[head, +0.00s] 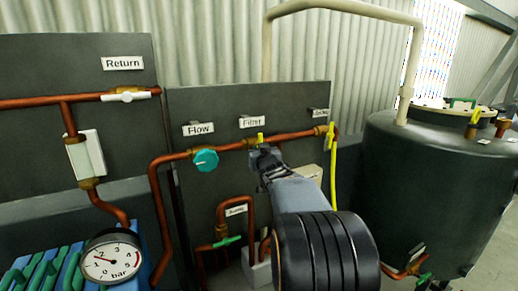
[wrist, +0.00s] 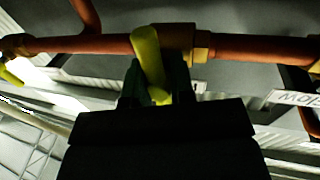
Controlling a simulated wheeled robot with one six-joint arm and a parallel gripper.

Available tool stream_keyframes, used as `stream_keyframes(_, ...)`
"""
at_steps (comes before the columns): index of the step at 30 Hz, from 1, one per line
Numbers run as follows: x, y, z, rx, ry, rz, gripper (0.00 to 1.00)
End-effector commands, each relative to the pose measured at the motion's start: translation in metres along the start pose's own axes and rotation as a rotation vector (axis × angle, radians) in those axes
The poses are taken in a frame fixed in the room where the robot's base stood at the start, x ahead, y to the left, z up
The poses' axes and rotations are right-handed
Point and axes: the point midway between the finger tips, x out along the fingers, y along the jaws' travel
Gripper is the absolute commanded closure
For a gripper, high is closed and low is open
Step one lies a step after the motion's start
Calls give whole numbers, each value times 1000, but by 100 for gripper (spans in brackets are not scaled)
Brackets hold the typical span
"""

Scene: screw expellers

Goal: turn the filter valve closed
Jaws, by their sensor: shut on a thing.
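The filter valve sits on the upper copper pipe, below the label "Filter" (head: 251,121). Its yellow lever (head: 260,138) shows just above my gripper (head: 266,160) in the head view. In the wrist view the yellow lever (wrist: 148,58) crosses the pipe at a steep angle, slightly tilted, beside a brass fitting (wrist: 178,40). My gripper (wrist: 157,88) is shut on the lever, with a dark finger on each side. The lever's gripped end is partly hidden by the fingers and the gripper body.
A teal round knob (head: 205,160) is left of the filter valve, under the label "Flow" (head: 198,129). A yellow lever (head: 332,165) hangs to the right. A dark tank (head: 425,190) stands at the right. A pressure gauge (head: 111,258) is at lower left.

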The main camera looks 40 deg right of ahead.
Motion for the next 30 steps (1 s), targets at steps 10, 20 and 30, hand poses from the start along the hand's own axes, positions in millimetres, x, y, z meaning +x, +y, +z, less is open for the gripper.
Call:
stream_keyframes(10, 0, 2, -6, 42, 2, 4, 100)
stream_keyframes(20, 0, 2, -5, 42, 1, 4, 74)
stream_keyframes(30, 0, -2, -2, 39, -6, -2, 58)
